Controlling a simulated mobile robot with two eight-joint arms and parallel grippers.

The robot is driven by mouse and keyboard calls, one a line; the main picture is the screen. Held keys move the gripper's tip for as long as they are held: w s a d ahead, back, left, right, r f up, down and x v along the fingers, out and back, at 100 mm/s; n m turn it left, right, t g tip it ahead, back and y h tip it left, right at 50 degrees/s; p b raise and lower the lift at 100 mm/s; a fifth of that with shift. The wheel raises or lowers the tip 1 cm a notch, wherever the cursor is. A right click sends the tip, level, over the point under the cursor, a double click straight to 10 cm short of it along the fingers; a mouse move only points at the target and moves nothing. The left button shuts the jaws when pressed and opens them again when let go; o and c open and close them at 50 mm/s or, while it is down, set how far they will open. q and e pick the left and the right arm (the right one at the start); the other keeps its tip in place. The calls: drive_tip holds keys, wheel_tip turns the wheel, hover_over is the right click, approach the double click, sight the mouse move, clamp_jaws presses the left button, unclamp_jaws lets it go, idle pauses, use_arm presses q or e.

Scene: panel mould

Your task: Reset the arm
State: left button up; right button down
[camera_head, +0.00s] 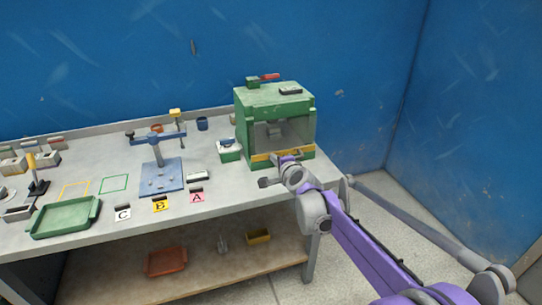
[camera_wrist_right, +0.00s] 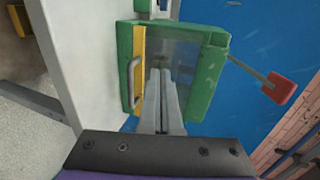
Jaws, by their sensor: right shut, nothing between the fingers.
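My right arm comes in from the lower right in the head view. Its gripper (camera_head: 267,182) is at the table's right front edge, just in front of the green machine (camera_head: 272,98) and its yellow front bar. In the right wrist view the two fingers (camera_wrist_right: 161,80) are together and hold nothing. They point toward the green machine (camera_wrist_right: 207,92), over its clear window and beside the yellow bar (camera_wrist_right: 139,70) with its grey handle. I cannot tell whether the fingertips touch it. My left gripper is not in view.
The grey table (camera_head: 240,190) also bears a blue stand (camera_head: 161,176), a green tray (camera_head: 64,218) and letter cards A (camera_head: 197,197), B (camera_head: 160,205) and C (camera_head: 122,213). A red-ended lever (camera_wrist_right: 280,88) juts from the machine. The lower shelf holds an orange tray (camera_head: 166,261).

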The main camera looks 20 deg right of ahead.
drive_tip(key=s+a+n+g+y+p, duration=0.15)
drive_tip(key=s+a+n, duration=0.25)
drive_tip(key=s, duration=0.5)
drive_tip(key=s+a+n+g+y+p, duration=0.1)
drive_tip(key=s+a+n+g+p, duration=0.1)
drive_tip(key=s+a+n, duration=0.45)
drive_tip(key=s+d+f+n+g+h+p, duration=0.1)
drive_tip(key=s+f+n+g, duration=0.1)
drive_tip(key=s, duration=1.1)
drive_tip(key=s+d+f+n+g+h+p, duration=0.1)
drive_tip(key=s+f+n, duration=0.4)
drive_tip(key=s, duration=0.8)
wheel_tip(320, 180, down, 2)
drive_tip(key=d+g, duration=0.1)
drive_tip(key=g, duration=0.1)
drive_tip(key=shift+d+f+g+p, duration=0.2)
drive_tip(key=shift+f+g+p, duration=0.05)
drive_tip(key=shift+g+p, duration=0.1)
